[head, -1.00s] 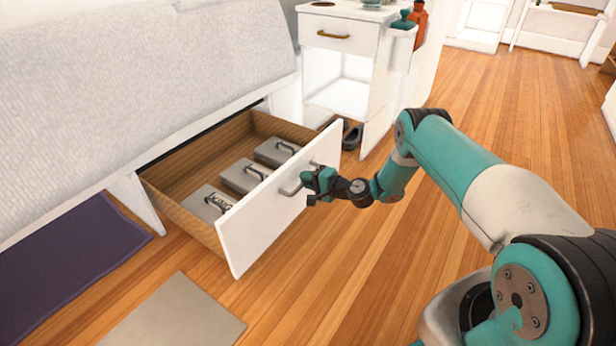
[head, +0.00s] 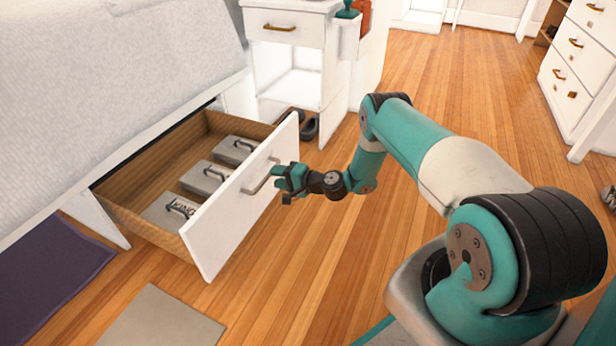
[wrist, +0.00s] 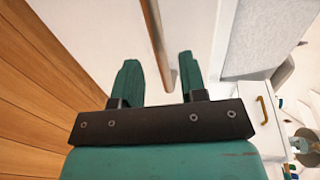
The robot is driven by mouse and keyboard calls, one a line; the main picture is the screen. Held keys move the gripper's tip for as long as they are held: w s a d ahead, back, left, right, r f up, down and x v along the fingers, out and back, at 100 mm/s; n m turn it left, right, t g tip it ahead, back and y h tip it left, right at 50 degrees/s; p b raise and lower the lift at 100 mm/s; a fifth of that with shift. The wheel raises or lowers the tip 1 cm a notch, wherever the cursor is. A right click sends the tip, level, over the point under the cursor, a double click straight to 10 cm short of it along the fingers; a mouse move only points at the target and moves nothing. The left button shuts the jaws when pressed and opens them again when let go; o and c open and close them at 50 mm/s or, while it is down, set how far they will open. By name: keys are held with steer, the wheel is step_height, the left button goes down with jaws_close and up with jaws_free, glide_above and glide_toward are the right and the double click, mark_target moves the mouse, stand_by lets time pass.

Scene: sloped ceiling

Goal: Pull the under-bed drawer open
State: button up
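The under-bed drawer (head: 235,213) stands well out from the bed frame, with its white front facing my arm and its wooden inside showing. Several grey lidded boxes lie in it. Its bar handle (head: 262,177) is on the front, and my gripper (head: 281,178) is right at it. In the wrist view my two teal fingers (wrist: 159,80) are apart. A thin bar, which looks like the handle (wrist: 153,35), runs down between them with space on both sides. I cannot tell whether a finger touches it.
A white nightstand (head: 287,30) stands behind the drawer, with dark shoes (head: 308,125) beside it. A beige mat (head: 160,322) and a purple mat (head: 45,262) lie on the floor at left. The wooden floor right of my arm is free up to a white dresser (head: 580,65).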

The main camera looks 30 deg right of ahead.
steer(key=p+v, duration=0.5)
steer(key=v, duration=0.8)
steer(key=shift+s, duration=0.2)
steer(key=shift+d, duration=0.15)
steer(key=s+a+r+n+g+y+p, duration=0.1)
steer(key=a+r+n+g, duration=0.4)
steer(key=r, duration=0.5)
steer(key=a+r+n+g+p, duration=0.15)
steer(key=a+r+n, duration=0.25)
steer(key=a+r, duration=0.5)
steer(key=s+a+r+n+g+y, duration=0.1)
steer(key=a+r+n+g, duration=0.35)
steer(key=r, duration=0.65)
steer(key=s+a+r+n+g+h+p, duration=0.1)
steer(key=s+a+r+n+h, duration=0.1)
steer(key=s+r, duration=0.5)
steer(key=s+a+r+n+h+p, duration=0.1)
steer(key=s+r+n+h, duration=0.15)
steer(key=s, duration=0.75)
steer(key=s+a+r+n+g+h+p, duration=0.1)
steer(key=s+a+r+h, duration=0.1)
steer(key=s+r, duration=0.5)
step_height(320, 180, up, 36)
steer(key=s+p, duration=0.1)
steer(key=p, duration=3.6)
steer(key=shift+s+d+r, duration=0.15)
steer(key=shift+s+d, duration=0.1)
